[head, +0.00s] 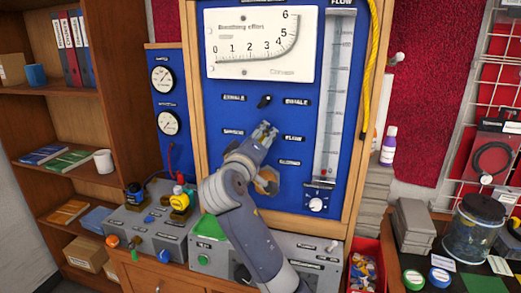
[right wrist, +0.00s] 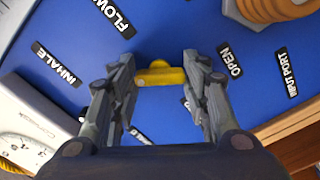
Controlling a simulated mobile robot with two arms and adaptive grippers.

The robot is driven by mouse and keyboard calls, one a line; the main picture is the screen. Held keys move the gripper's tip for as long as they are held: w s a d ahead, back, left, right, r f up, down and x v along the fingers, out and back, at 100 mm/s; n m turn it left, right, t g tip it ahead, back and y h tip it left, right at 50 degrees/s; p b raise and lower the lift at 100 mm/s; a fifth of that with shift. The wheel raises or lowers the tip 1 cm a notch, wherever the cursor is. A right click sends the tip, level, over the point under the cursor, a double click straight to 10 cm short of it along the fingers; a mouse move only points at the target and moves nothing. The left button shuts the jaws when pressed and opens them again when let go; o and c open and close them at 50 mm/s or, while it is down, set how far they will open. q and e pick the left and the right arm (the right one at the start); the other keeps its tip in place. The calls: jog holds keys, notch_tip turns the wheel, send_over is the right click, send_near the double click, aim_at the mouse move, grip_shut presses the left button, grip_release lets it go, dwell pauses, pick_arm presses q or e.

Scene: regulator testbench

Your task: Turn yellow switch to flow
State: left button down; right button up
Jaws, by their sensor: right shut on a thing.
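The yellow switch (right wrist: 160,75) is on the blue panel (head: 215,170), between the two fingers of my right gripper in the right wrist view. My right gripper (right wrist: 160,82) is shut on it, one finger on each side. In the head view the right gripper (head: 265,133) is against the panel and hides the switch. The FLOW label (head: 294,138) is just right of the gripper; it also shows at the top of the right wrist view (right wrist: 115,14). My left gripper is out of view.
A black switch (head: 265,101) sits just above the gripper, between the EXHALE (head: 233,98) and INHALE (head: 296,102) labels. A flow tube (head: 334,95) stands to the right. A copper-coloured fitting (head: 267,181) is below the gripper. Control boxes (head: 295,250) stand below the panel.

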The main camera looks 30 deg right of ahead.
jog(key=shift+f+m+b, duration=0.15)
jog(key=shift+m+b, duration=0.55)
jog(key=shift+m, duration=0.4)
jog(key=o, duration=1.1)
jog(key=shift+c, duration=0.2)
jog(key=v, duration=1.2)
